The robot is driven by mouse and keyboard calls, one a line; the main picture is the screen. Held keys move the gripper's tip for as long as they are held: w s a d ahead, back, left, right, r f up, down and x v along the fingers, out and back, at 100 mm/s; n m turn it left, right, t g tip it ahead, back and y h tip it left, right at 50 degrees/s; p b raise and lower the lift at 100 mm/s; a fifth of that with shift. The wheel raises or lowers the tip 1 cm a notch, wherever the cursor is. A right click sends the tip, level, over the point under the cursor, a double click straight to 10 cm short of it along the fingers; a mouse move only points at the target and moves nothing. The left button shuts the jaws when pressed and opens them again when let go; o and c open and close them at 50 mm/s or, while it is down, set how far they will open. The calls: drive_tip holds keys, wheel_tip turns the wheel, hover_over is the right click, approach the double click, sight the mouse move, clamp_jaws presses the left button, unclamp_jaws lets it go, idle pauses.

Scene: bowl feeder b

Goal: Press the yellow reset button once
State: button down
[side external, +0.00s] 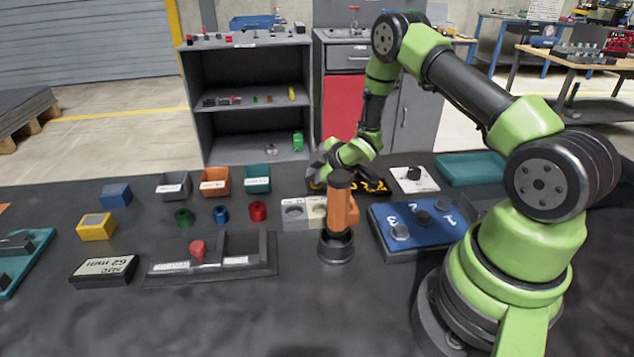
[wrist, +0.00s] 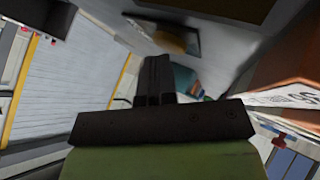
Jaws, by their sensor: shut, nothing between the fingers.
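My gripper (wrist: 155,68) is in the wrist view with its two dark fingers together, shut and empty. In the side external view my green wrist hangs over the middle of the table, behind an orange and black upright post (side external: 338,205); the fingertips are hard to make out there. A black item with yellow markings (side external: 375,187) lies just below and behind my wrist, partly hidden. I cannot make out a yellow reset button for certain. A blurred tan round shape (wrist: 172,40) shows beyond the fingers in the wrist view; I cannot tell what it is.
Orange (side external: 215,182), grey and teal bins stand left of my wrist, with coloured rings before them. A blue numbered board (side external: 408,232) is at right. A yellow box (side external: 96,227) and a black fixture (side external: 210,268) are left. The front table is clear.

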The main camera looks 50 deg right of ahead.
drive_tip(key=shift+r, duration=0.75)
drive_tip(key=shift+r, duration=0.15)
drive_tip(key=shift+r, duration=2.4)
